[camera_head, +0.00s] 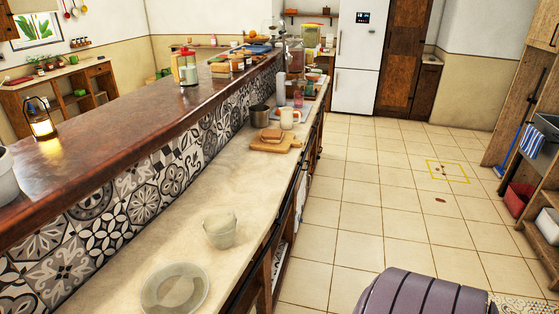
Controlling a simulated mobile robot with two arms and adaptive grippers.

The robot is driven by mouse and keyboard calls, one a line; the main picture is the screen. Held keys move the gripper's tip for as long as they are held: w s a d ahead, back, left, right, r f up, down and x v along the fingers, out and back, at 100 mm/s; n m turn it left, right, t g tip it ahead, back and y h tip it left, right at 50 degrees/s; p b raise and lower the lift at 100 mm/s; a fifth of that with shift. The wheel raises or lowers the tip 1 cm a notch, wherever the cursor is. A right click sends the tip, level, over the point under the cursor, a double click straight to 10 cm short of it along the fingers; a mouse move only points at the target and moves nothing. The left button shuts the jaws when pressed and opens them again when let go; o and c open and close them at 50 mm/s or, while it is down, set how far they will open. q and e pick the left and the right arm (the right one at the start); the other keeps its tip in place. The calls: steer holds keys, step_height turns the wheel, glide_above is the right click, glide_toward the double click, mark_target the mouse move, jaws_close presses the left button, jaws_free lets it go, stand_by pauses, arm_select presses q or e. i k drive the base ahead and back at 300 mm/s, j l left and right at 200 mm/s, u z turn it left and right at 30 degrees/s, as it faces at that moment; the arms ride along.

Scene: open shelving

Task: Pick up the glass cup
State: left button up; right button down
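A pale, see-through cup or bowl (220,232) stands upright on the light lower counter (150,240), near the counter's right edge. It looks like glass, with a pale top or filling that I cannot make out. A round, see-through plate or lid (175,290) lies flat on the same counter, nearer and to the left, apart from the cup. A small pinkish tumbler (298,98) stands much farther along the counter; I cannot tell if it is glass. Neither of my grippers is in view.
Bread on a wooden board (275,144), a white mug (288,118) and a metal pot (259,116) stand farther along the counter. A raised dark ledge (120,135) with a lit lantern (40,120) runs along the left. The tiled floor (370,200) is mostly clear.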

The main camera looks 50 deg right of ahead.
mark_target(219, 228)
steer(key=z, duration=1.2)
